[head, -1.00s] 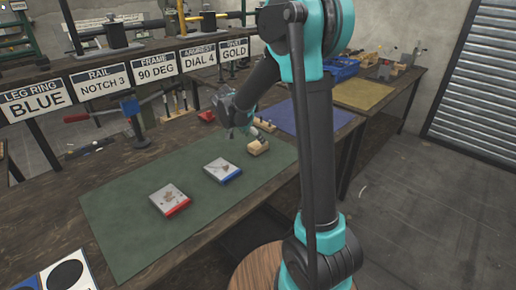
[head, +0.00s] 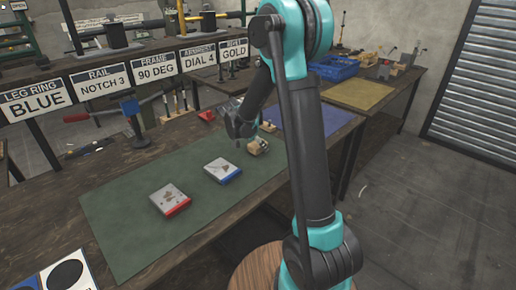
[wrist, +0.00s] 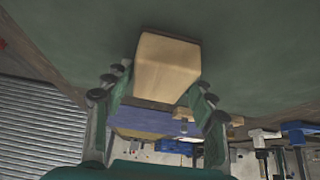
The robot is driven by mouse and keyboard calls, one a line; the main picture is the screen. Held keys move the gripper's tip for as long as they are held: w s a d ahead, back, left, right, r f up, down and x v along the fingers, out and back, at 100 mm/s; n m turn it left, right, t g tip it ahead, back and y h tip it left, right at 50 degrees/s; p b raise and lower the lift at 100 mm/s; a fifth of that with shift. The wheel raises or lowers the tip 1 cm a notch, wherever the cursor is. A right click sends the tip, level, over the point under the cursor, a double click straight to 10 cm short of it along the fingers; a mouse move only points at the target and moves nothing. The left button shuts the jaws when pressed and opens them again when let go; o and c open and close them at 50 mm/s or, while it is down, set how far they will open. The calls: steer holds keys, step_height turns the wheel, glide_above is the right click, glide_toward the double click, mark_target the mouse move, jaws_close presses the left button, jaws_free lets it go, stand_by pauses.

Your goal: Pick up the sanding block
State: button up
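The sanding block (head: 258,147) is a small pale wooden block on the far right part of the green mat (head: 130,215). In the wrist view the sanding block (wrist: 166,68) sits just beyond the fingertips, centred between them. My gripper (wrist: 158,88) is open, with a finger on each side and the block's near end at about the level of the tips. I cannot tell whether a finger touches it. In the head view my gripper (head: 254,140) is at the block and partly hides it.
Two boxes, one with a blue edge (head: 222,170) and one with a red edge (head: 170,199), lie on the mat to the left of the block. A blue mat (head: 318,121) lies to the right. Signs such as the blue leg-ring one (head: 37,102) stand along the back.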

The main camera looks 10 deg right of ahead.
steer(key=c, duration=0.7)
steer(key=shift+r, duration=0.15)
step_height(320, 180, up, 20)
steer(key=shift+f, duration=0.1)
